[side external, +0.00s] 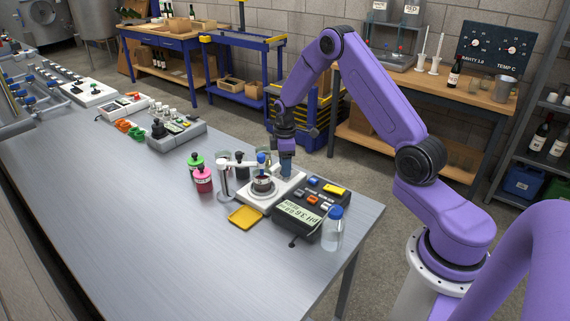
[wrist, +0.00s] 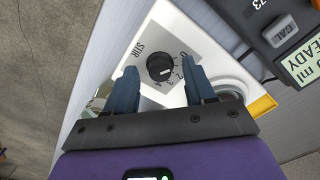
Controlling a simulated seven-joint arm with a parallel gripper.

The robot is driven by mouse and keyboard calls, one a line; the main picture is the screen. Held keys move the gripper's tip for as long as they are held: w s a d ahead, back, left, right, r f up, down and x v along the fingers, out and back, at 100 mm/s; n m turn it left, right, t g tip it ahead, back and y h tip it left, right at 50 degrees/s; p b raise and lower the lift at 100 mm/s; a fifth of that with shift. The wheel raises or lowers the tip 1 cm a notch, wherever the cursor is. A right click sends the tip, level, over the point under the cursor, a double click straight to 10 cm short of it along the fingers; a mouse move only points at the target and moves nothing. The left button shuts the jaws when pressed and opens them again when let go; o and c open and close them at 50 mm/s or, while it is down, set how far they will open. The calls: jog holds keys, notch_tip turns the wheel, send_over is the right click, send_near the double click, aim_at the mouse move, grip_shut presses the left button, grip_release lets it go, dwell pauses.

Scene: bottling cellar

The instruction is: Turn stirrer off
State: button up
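The white stirrer (side external: 287,187) stands near the right end of the steel bench, with a small beaker of dark red liquid (side external: 262,184) on its plate. In the wrist view, the stirrer's panel (wrist: 150,38) is marked STIR and has a round black knob (wrist: 160,67) with a numbered scale beginning at 0. The knob's white mark points toward the lower right, away from the 0; the exact number is hard to tell. My gripper (wrist: 160,76) is open, its blue fingers on either side of the knob with gaps showing. In the side view, my gripper (side external: 287,170) is low over the stirrer's far end.
The dark pH meter (side external: 312,207) stands close at the right of the stirrer, with a blue-capped bottle (side external: 333,230) beside it. A yellow tray (side external: 245,217) lies in front. Pink (side external: 204,180) and green-capped bottles stand left. The bench front is clear.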

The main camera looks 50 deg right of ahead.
notch_tip(320, 180, up, 18)
jog(key=shift+f, duration=0.25)
dwell(0.6)
jog(key=s+a+r+n, duration=0.1)
jog(key=s+a, duration=0.6)
jog(key=a, duration=0.2)
jog(key=s+a+r+n, duration=0.1)
jog(key=s+a+r, duration=0.1)
jog(key=s+a, duration=0.55)
jog(key=s+a+f, duration=0.1)
jog(key=s, duration=0.9)
jog(key=s+a+f+n, duration=0.1)
jog(key=s+a, duration=0.1)
jog(key=s, duration=0.9)
jog(key=shift+a, duration=0.3)
